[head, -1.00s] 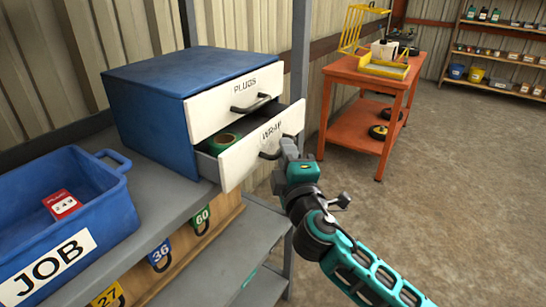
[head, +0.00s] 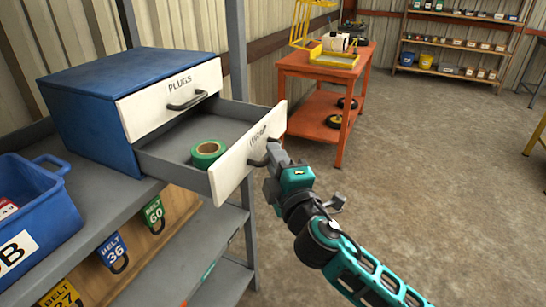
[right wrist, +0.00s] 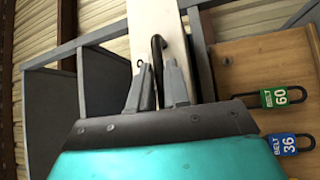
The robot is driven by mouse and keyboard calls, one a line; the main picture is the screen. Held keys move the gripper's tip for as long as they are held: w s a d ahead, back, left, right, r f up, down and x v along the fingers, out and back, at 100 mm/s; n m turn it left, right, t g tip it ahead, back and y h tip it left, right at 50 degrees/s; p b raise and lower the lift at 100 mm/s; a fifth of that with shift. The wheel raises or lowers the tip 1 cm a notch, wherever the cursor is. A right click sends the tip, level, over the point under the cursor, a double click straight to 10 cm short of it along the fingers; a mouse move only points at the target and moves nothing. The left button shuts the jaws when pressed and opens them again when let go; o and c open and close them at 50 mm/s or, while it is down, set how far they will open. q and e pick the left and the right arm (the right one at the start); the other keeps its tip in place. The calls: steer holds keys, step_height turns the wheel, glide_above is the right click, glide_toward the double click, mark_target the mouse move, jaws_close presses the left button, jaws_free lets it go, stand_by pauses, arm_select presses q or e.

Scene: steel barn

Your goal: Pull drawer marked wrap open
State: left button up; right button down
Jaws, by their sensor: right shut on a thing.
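The lower drawer marked wrap (head: 230,172) stands well out of the blue cabinet (head: 90,120). A roll of green tape (head: 207,153) lies inside it. My right gripper (head: 273,158) is at the drawer's front, shut on its dark handle (head: 258,161). In the right wrist view the fingers (right wrist: 158,88) are on either side of the dark handle (right wrist: 157,48) against the white front. The upper drawer marked plugs (head: 170,98) is shut. My left gripper is not in view.
A blue bin (head: 40,215) stands on the grey shelf (head: 130,210) at left. Tagged belt hooks hang on a wooden board (head: 135,240) below. An orange cart (head: 318,70) stands behind the drawer. The floor at right is clear.

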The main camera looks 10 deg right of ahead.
steer(key=c, duration=1.5)
jaws_free()
steer(key=o, duration=0.3)
steer(key=shift+o, duration=0.2)
steer(key=b+v, duration=0.2)
steer(key=v, duration=1.1)
